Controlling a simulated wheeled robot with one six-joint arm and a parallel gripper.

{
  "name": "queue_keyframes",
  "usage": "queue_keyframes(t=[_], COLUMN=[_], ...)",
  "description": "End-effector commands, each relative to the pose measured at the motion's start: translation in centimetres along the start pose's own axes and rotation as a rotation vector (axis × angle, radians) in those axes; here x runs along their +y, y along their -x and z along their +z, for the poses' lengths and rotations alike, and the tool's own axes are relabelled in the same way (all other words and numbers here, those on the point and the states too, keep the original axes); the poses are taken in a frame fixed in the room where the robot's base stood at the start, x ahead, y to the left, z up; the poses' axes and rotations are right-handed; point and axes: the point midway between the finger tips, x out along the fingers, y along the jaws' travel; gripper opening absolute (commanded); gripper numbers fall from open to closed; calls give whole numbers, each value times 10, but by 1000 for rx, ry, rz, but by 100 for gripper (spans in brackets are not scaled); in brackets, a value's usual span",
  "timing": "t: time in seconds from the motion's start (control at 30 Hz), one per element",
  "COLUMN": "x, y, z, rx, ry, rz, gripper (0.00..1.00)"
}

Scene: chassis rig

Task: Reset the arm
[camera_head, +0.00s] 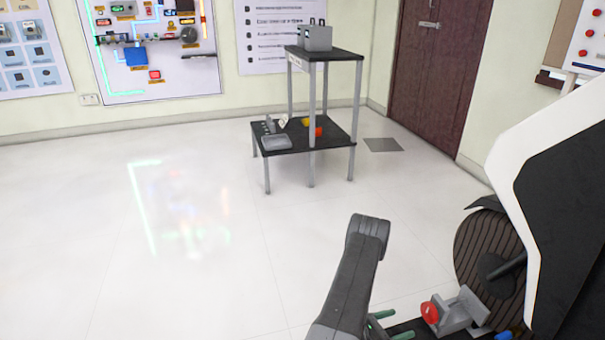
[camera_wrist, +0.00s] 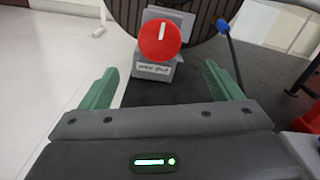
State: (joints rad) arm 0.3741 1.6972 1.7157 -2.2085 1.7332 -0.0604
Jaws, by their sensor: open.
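My gripper (camera_wrist: 158,88) shows in the wrist view with its two green fingers wide apart and nothing between them. Ahead of the fingers is a red round knob (camera_wrist: 159,41) with a white mark, on a grey labelled block. In the head view my gripper (camera_head: 388,324) is at the bottom, partly cut off by the frame edge, with my dark arm link to its left. The red knob (camera_head: 429,312) on its grey block (camera_head: 461,311) is just to the right of the fingers, apart from them.
A large dark ribbed wheel (camera_head: 487,262) stands behind the block, beside a white and black body panel (camera_head: 562,190). A blue-tipped lever (camera_wrist: 223,27) is right of the knob. A two-level stand (camera_head: 335,141) is farther back. The floor (camera_head: 200,260) at left is clear.

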Motion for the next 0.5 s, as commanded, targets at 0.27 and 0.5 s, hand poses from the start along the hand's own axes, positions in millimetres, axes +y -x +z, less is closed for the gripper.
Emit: queue_keyframes(t=[0.27,0.5], x=[0,-1], y=[-46,-92], z=[-2,-2], rx=[-2,-4], ry=[-3,-4], rz=[-5,-5], gripper=[85,85])
